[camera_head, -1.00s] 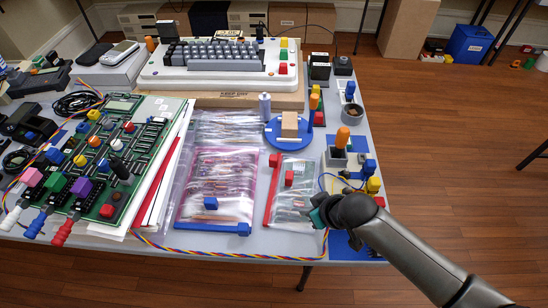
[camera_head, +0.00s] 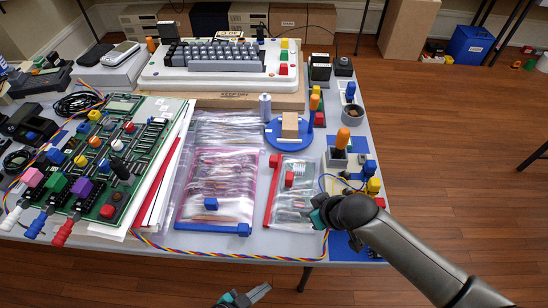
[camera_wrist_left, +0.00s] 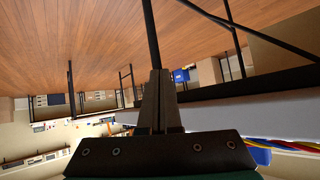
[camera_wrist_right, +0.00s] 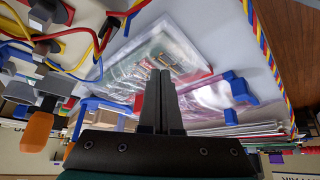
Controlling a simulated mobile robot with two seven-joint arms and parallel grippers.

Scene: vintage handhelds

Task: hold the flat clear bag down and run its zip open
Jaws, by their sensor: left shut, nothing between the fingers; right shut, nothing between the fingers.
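A flat clear bag (camera_head: 298,207) with a red strip (camera_head: 272,190) along its left edge and a red block (camera_head: 289,179) on it lies near the table's front right. To its left lies a larger clear bag (camera_head: 222,172) with pink edges, a blue strip (camera_head: 217,228) at the front and a blue block (camera_head: 211,204) on it. My right gripper (camera_head: 316,216) is shut and empty at the smaller bag's right front corner; contact is unclear. Both bags show in the right wrist view (camera_wrist_right: 148,58). My left gripper (camera_head: 258,293) is shut and empty, below the table's front edge in the picture.
A circuit board (camera_head: 112,150) with coloured knobs fills the left. A keyboard (camera_head: 215,62) stands at the back, and a blue round stand (camera_head: 273,135) behind the bags. A joystick unit (camera_head: 338,155) is right of the smaller bag. A twisted cable (camera_head: 185,252) runs along the front edge.

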